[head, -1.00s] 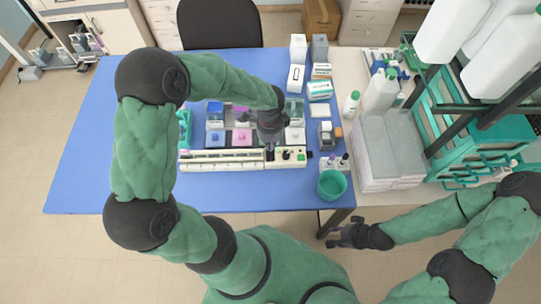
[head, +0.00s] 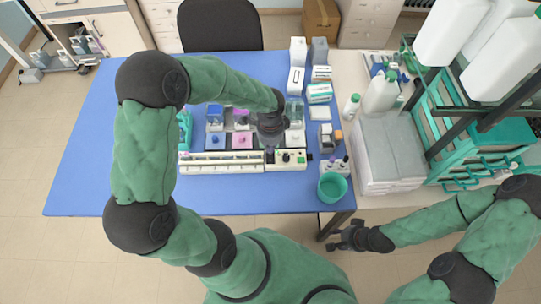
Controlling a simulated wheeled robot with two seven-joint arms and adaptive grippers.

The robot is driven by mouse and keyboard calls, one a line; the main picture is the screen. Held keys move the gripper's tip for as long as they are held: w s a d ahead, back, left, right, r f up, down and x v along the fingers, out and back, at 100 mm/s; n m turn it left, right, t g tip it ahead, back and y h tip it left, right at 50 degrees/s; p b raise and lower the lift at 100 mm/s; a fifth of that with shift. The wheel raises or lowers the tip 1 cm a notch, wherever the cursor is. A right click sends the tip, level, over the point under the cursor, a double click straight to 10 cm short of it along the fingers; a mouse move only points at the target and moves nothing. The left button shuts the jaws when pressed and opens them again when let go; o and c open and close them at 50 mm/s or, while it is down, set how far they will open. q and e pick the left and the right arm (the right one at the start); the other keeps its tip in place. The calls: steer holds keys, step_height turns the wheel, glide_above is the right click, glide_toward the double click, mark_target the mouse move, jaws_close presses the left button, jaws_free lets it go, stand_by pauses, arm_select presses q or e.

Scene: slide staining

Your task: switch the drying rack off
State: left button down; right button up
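The drying rack (head: 222,162) is a long cream unit along the front of the staining station on the blue table. Its right end carries a small control panel (head: 292,162) with dark knobs and a green part. My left gripper (head: 270,152) points down over the panel's left part, its fingers close together at or just above it; I cannot tell whether they touch. The arm hides part of the station behind. My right gripper (head: 345,238) hangs off the table's front right edge, apart from everything, with its fingers spread.
Staining jars with coloured lids, one pink (head: 242,140), stand just behind the rack. A teal cup (head: 332,186) and small bottles stand to its right. White boxes (head: 320,93) stand at the back right. The blue table (head: 90,150) is clear at left.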

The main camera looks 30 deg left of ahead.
mark_target(270, 154)
arm_select(q)
steer(key=shift+f+b, duration=0.85)
steer(key=shift+f, duration=0.3)
stand_by(1.1)
steer(key=shift+r+p, duration=2.85)
steer(key=shift+r, duration=0.7)
steer(key=shift+s+f, duration=0.1)
